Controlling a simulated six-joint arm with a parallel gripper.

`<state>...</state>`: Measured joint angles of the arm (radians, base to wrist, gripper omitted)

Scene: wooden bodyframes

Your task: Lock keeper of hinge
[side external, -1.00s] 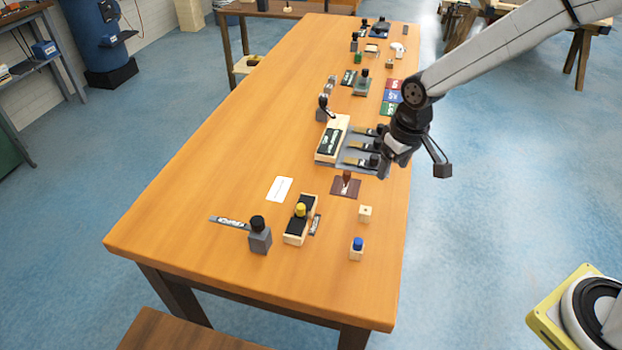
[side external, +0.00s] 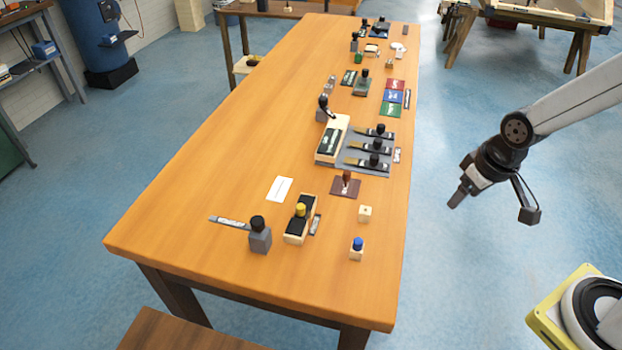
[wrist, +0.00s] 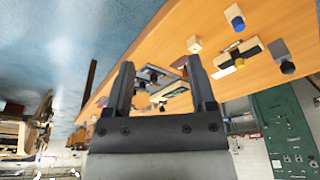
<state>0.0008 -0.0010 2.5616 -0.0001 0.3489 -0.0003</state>
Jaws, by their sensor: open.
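On the right side of the table a grey plate (side external: 352,168) carries several brass-coloured strips with black knobs (side external: 375,145). A cream block with a dark labelled strip (side external: 331,141) stands at its left. I cannot tell which part is the hinge or its keeper at this size. My gripper (side external: 459,197) hangs over the floor, clear of the table's right edge, touching nothing. In the wrist view my gripper (wrist: 161,70) has its two fingers apart with nothing held, and the knobbed plate (wrist: 153,75) shows small and partly hidden between them.
A brown square with a handle (side external: 346,186), a small cream cube (side external: 365,213) and a blue-topped block (side external: 357,249) stand on the near right. A yellow-knobbed block (side external: 300,219) and a grey black-topped block (side external: 259,235) lie near. The table's left half (side external: 205,180) is bare.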

